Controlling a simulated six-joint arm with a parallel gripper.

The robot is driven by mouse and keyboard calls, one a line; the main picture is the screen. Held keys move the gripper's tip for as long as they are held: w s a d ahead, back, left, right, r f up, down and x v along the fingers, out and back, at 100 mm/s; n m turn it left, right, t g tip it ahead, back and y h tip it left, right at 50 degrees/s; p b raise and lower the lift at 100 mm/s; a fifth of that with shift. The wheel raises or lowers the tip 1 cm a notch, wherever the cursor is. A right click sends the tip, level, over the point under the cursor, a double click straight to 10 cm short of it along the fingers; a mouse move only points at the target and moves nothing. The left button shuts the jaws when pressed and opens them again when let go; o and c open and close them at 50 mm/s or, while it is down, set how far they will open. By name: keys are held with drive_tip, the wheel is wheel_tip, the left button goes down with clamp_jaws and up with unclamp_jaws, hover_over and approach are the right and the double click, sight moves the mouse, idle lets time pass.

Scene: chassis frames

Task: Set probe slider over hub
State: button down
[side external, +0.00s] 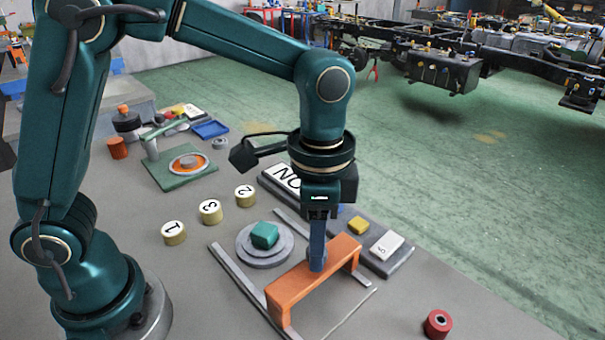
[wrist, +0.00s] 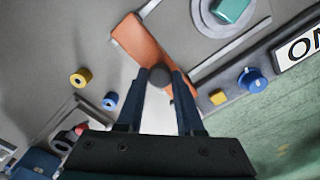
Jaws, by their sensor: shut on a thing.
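The probe slider is an orange bridge (side external: 312,279) standing across two grey rails (side external: 238,275). It also shows in the wrist view (wrist: 145,42). My gripper (side external: 318,265) points down at the top of the bridge, near its middle. In the wrist view its fingers (wrist: 161,82) are shut on the slider's dark round knob (wrist: 158,75). The hub is a stepped grey disc (side external: 246,248) with a teal block (side external: 265,234) on it. It lies between the rails, beside the bridge and apart from it. The hub also shows in the wrist view (wrist: 202,14).
Numbered round pieces (side external: 210,212) stand left of the hub. A grey panel (side external: 386,256) with a yellow button (side external: 358,225) and a white switch lies close on the right. A red roller (side external: 437,323) sits near the table edge. The rails' front end is clear.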

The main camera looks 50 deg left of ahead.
drive_tip(key=shift+r, duration=0.1)
idle(0.6)
drive_tip(key=a, duration=1.3)
drive_tip(key=shift+w+a, duration=0.1)
drive_tip(key=shift+a, duration=0.2)
drive_tip(key=c, duration=0.6)
unclamp_jaws()
drive_tip(key=shift+o, duration=0.3)
drive_tip(key=shift+r, duration=2.55)
